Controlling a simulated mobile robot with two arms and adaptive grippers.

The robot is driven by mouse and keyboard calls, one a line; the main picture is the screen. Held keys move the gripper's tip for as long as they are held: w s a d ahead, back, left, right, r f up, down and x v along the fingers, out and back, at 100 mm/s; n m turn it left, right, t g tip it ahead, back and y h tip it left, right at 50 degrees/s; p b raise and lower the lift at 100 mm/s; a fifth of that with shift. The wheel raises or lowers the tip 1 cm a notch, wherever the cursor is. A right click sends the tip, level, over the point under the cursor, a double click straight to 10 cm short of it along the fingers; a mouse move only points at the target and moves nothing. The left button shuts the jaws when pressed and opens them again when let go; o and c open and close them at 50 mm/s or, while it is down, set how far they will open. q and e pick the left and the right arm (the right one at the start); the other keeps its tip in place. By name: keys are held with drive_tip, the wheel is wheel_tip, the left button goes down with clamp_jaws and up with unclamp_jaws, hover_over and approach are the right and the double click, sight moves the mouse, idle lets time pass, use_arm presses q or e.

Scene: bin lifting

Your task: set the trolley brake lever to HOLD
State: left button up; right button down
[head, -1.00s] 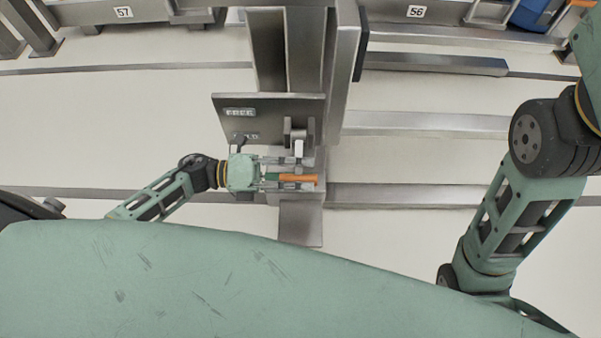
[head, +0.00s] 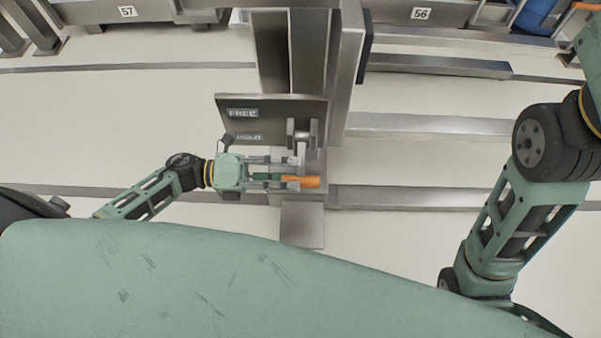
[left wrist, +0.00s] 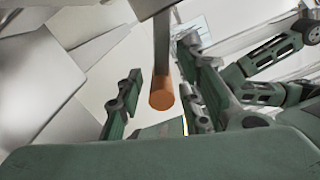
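The brake lever has a grey bar and an orange grip (head: 304,182). In the head view it hangs from a pivot on the steel post, with its grip below the FREE label (head: 242,113) and the HOLD label (head: 249,137) on the plate. My left gripper (head: 290,172) comes from the left, its fingertips just reaching the grip. In the left wrist view the orange grip (left wrist: 161,93) is seen end-on between the spread fingers (left wrist: 163,100), with gaps on both sides. My right gripper is out of view; only its arm shows at the right.
The steel post (head: 346,60) rises beside the lever. The labelled plate (head: 270,118) stands close above my left gripper. Horizontal rails (head: 430,124) cross the pale floor. Frames numbered 57 (head: 128,11) and 56 (head: 420,13) are at the back. The floor left of the plate is clear.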

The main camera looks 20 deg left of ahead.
use_arm(q)
drive_tip(key=v, duration=0.8)
drive_tip(key=shift+a, duration=0.35)
